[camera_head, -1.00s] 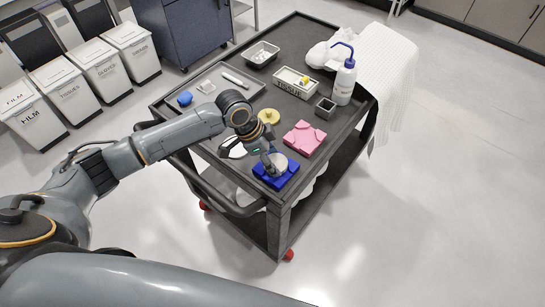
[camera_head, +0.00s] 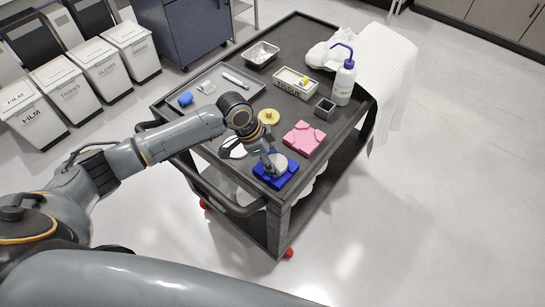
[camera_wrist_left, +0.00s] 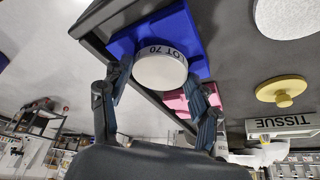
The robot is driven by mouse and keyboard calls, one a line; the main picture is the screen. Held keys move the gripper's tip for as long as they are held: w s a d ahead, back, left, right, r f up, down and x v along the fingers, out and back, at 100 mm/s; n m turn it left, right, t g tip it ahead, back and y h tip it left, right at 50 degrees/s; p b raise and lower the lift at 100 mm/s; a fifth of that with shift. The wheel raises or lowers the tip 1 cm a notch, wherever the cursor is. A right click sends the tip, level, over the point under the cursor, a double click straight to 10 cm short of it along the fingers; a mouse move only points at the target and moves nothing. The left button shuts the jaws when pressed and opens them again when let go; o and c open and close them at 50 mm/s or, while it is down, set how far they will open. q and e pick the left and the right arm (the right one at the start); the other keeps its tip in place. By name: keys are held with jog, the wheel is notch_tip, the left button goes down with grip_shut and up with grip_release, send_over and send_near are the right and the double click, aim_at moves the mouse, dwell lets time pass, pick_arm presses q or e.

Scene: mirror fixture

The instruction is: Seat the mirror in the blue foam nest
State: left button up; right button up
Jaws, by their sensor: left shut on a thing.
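The mirror (camera_head: 279,162) is a pale round disc with lettering on its rim. It also shows in the left wrist view (camera_wrist_left: 160,71), between the fingers. The blue foam nest (camera_head: 281,181) lies at the near corner of the dark cart top; it also shows in the left wrist view (camera_wrist_left: 190,38). My left gripper (camera_head: 271,160) is shut on the mirror by its sides, over the blue nest. The mirror overlaps the nest in both views; I cannot tell whether it rests in the recess or is slightly above. My right gripper is not in view.
A pink foam block (camera_head: 304,139) and a yellow knobbed piece (camera_head: 269,117) lie close by. A white disc (camera_head: 232,150) is partly hidden by my arm.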

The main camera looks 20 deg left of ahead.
pick_arm(q)
jog(key=shift+f, duration=0.4)
dwell(0.5)
jog(key=shift+f, duration=0.15)
dwell(0.7)
jog(key=o, duration=1.3)
jog(key=shift+o, duration=0.2)
jog(key=shift+p, duration=0.35)
notch_tip(320, 180, up, 3)
jog(key=p, duration=0.3)
jog(key=shift+o, duration=0.2)
